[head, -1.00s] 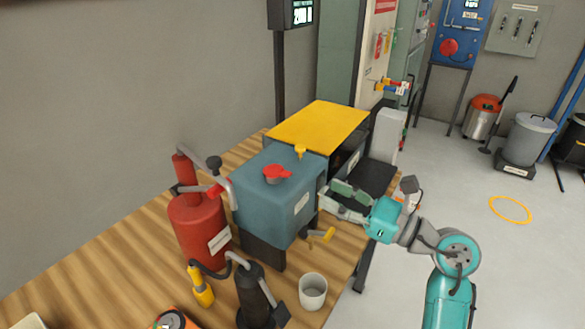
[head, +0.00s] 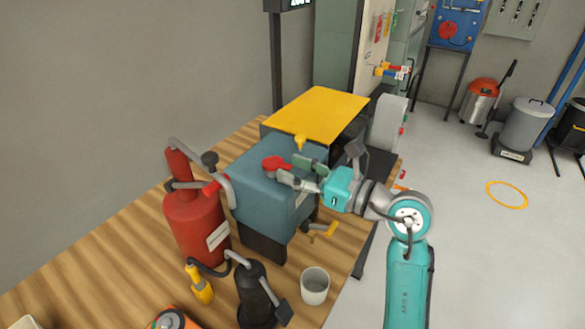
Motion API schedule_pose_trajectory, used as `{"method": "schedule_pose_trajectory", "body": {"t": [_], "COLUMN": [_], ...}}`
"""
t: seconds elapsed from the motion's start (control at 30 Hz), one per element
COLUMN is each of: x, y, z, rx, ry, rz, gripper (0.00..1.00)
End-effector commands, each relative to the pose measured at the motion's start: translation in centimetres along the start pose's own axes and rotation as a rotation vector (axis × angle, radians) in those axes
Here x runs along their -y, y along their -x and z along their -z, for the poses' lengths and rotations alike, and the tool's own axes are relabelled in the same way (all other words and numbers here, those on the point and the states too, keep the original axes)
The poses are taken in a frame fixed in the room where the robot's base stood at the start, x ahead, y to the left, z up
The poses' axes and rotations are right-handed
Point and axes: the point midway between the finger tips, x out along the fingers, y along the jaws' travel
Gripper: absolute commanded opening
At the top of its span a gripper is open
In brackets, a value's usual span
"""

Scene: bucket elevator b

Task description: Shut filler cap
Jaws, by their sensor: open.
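The filler cap is red (head: 273,163) and sits on top of the blue-grey tank (head: 262,205), toward its middle. In this view I cannot tell whether it is seated flat or raised. My gripper (head: 296,172) is open, its fingers over the tank's top just right of the cap, with one fingertip close to the cap's right edge. I cannot tell whether it touches. The fingers hide part of the tank top and its right upper edge.
A yellow-topped box (head: 318,112) stands behind the tank, and a small yellow fitting (head: 299,142) is at the tank's back edge. A red canister (head: 195,225) stands left. A black pump (head: 257,292), white cup (head: 314,286) and yellow crank handle (head: 322,232) are in front.

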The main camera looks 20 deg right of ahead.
Motion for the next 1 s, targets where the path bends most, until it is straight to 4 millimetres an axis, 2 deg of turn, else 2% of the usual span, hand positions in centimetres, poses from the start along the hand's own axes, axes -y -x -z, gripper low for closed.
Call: {"method": "schedule_pose_trajectory", "body": {"t": [0.13, 0.4, 0.47, 0.6, 0.8, 1.0], "x": [-0.01, 0.00, 0.00, 0.00, -0.03, -0.09], "y": [-0.76, -0.86, -0.86, -0.85, -0.86, -0.87], "z": [-0.03, -0.01, -0.01, 0.00, 0.13, 0.83], "rx": [0.001, 0.000, 0.000, 0.000, 0.008, 0.089], "ry": [0.001, 0.000, 0.000, 0.000, -0.001, -0.003], "rz": [0.001, 0.001, 0.001, 0.001, -0.001, -0.004], "gripper": [0.46, 0.46, 0.33, 0.00, 0.00, 0.00]}}
